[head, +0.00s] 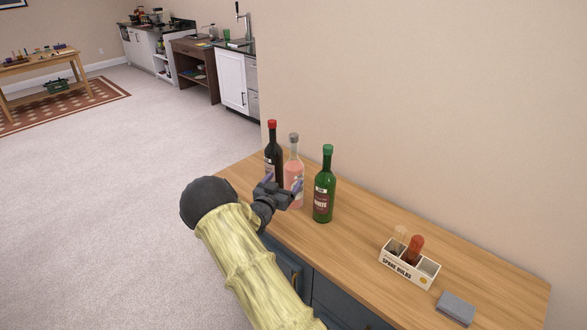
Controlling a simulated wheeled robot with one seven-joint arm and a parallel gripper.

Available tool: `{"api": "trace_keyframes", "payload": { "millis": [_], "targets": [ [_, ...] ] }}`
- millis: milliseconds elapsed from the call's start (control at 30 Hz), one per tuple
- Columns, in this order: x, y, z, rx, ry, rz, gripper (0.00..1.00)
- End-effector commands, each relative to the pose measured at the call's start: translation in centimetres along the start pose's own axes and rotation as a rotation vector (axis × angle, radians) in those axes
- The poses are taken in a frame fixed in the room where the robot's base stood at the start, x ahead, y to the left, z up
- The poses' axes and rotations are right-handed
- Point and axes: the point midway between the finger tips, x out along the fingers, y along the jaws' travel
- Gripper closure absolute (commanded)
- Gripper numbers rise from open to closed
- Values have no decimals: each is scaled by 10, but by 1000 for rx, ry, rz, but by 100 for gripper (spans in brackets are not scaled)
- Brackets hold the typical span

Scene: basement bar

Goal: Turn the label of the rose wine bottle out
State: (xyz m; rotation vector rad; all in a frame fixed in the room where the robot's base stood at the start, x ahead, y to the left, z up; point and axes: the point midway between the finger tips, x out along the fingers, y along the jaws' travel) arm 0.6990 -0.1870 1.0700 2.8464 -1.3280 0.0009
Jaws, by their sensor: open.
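The rose wine bottle (293,168) is clear with pink contents and a grey cap. It stands upright on the wooden counter (375,232), between a dark bottle with a red cap (273,150) and a green bottle with a white-wine label (324,190). My gripper (284,182) is open at the rose bottle's lower body, on the near left side. Its fingers overlap the bottle in the picture; I cannot tell whether they touch it. The gripper covers part of the bottle, and I cannot make out its label.
The dark and green bottles stand close on either side of the rose bottle. A white box marked spare bulbs (408,270) and a grey block (455,308) lie farther right on the counter. The wall (430,110) runs behind. The counter between green bottle and box is clear.

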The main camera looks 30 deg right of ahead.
Motion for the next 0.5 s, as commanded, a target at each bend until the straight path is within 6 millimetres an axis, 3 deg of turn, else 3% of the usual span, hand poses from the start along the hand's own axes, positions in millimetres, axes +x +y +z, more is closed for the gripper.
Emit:
{"api": "trace_keyframes", "payload": {
  "millis": [500],
  "targets": [
    [50,0,3,3,1,0,15]
  ]
}}
